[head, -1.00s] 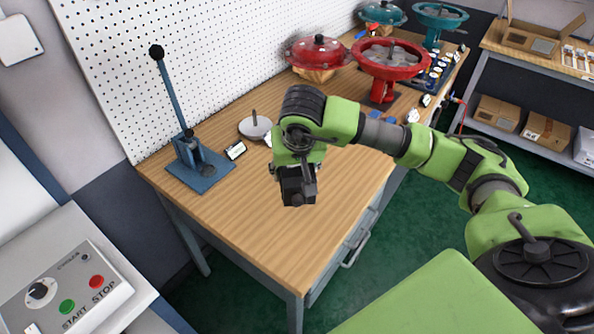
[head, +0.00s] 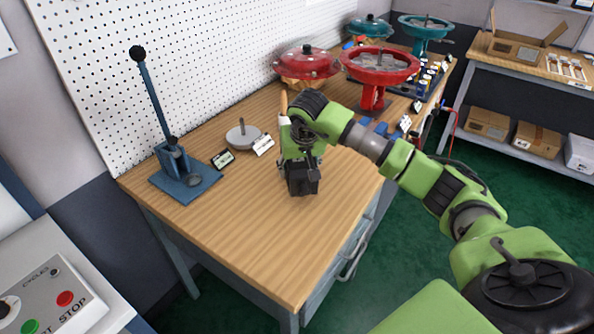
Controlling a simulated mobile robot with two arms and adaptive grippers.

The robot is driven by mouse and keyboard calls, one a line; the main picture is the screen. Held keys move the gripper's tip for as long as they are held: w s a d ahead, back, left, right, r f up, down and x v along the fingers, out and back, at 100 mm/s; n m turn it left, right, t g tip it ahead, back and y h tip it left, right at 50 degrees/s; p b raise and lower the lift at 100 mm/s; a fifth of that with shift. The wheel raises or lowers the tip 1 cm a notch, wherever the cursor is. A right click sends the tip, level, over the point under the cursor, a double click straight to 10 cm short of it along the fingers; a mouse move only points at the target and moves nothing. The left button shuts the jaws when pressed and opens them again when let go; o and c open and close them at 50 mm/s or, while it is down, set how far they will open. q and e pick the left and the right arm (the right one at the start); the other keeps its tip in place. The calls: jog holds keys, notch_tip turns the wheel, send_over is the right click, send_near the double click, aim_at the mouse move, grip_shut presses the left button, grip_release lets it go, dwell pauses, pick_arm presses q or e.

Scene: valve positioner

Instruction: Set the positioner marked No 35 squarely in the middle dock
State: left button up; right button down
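My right gripper (head: 302,186) points down over the wooden workbench, right of a round grey disc with an upright pin. Its fingers are dark and foreshortened, so I cannot tell whether they are open or shut. No held object can be made out. Several small white and dark units (head: 432,78) sit on a dark tray at the far right of the bench, by the red handwheel. I cannot read No 35 on any of them. I cannot make out the middle dock. My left gripper is not in view.
A blue lever press (head: 185,180) stands at the bench's left. The grey disc (head: 243,136) has small label cards beside it. A red handwheel on a stand (head: 378,66) stands at the back right. The front of the workbench (head: 255,240) is clear.

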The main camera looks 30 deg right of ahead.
jog(key=x, duration=0.1)
jog(key=b+x, duration=0.2)
jog(key=shift+s+f, duration=0.2)
jog(key=shift+f, duration=0.25)
jog(key=shift+r, duration=0.15)
jog(key=c, duration=0.9)
grip_release()
jog(key=shift+s+a+f, duration=0.1)
jog(key=shift+s+f, duration=0.1)
